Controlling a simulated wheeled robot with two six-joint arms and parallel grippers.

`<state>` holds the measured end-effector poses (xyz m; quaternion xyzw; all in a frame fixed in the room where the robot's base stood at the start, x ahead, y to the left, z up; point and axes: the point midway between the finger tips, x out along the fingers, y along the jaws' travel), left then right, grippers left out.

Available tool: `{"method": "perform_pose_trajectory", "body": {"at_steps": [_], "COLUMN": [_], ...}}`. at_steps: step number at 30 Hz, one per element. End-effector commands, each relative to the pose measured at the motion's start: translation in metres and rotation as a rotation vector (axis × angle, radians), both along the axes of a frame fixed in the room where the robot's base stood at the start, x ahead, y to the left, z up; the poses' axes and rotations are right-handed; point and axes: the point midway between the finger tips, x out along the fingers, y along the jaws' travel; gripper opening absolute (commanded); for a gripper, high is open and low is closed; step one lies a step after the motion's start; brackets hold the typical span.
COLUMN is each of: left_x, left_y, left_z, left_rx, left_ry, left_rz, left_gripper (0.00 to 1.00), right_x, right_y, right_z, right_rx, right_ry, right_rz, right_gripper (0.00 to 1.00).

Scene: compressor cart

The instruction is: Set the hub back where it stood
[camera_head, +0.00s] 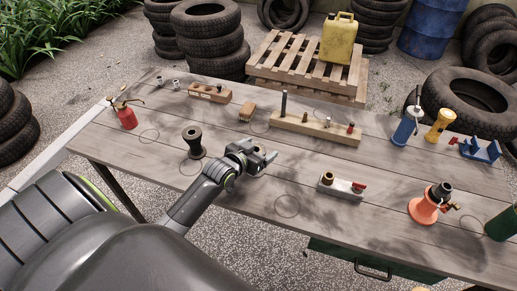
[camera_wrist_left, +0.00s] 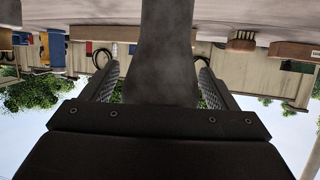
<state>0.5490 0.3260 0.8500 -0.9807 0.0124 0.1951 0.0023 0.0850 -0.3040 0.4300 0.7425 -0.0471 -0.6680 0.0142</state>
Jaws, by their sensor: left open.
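My left gripper (camera_head: 262,160) is open, low over the middle of the table, its fingers pointing right. In the left wrist view, which is upside down, a grey column with a flared end (camera_wrist_left: 163,50) stands between the spread fingers (camera_wrist_left: 160,88), with a gap on each side. In the head view the gripper mostly hides this piece, and I cannot tell for sure that it is the hub. A dark spool-shaped piece (camera_head: 194,143), also hub-like, stands upright on the table left of the gripper, apart from it. My right gripper is not in view.
The wooden table (camera_head: 330,222) has several thin drawn circles. A wooden beam with posts (camera_head: 316,128) lies behind the gripper, and a small block with a brass fitting (camera_head: 341,187) lies to its right.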

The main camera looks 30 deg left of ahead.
Motion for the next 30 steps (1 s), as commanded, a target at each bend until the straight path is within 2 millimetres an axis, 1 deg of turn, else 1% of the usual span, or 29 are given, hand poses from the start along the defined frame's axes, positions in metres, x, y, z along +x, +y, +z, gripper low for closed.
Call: {"method": "perform_pose_trajectory", "body": {"at_steps": [5, 8, 11, 21, 24, 27, 30], "left_x": [-0.001, -0.009, -0.023, -0.082, -0.096, -0.105, -0.109], "left_y": [0.000, 0.001, 0.001, 0.002, 0.003, 0.003, 0.003], "left_z": [0.004, 0.006, 0.011, 0.036, 0.041, 0.045, 0.048], "left_rx": [0.001, 0.002, 0.003, 0.002, 0.003, 0.002, 0.000], "left_ry": [0.000, 0.000, 0.000, 0.001, 0.001, 0.000, 0.000], "left_rz": [0.000, 0.000, 0.000, -0.001, 0.000, -0.001, 0.000], "left_gripper": [0.81, 0.81, 0.81, 0.81, 0.81, 0.81, 0.81], "right_x": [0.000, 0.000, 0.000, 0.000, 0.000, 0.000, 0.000], "right_y": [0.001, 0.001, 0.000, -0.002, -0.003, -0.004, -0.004], "right_z": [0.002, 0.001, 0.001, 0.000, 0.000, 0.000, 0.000], "right_rx": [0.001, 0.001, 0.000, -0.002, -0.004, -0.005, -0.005], "right_ry": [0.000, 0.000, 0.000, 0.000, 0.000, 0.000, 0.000], "right_rz": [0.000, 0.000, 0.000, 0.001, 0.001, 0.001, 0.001], "right_gripper": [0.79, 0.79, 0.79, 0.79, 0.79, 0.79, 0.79]}}
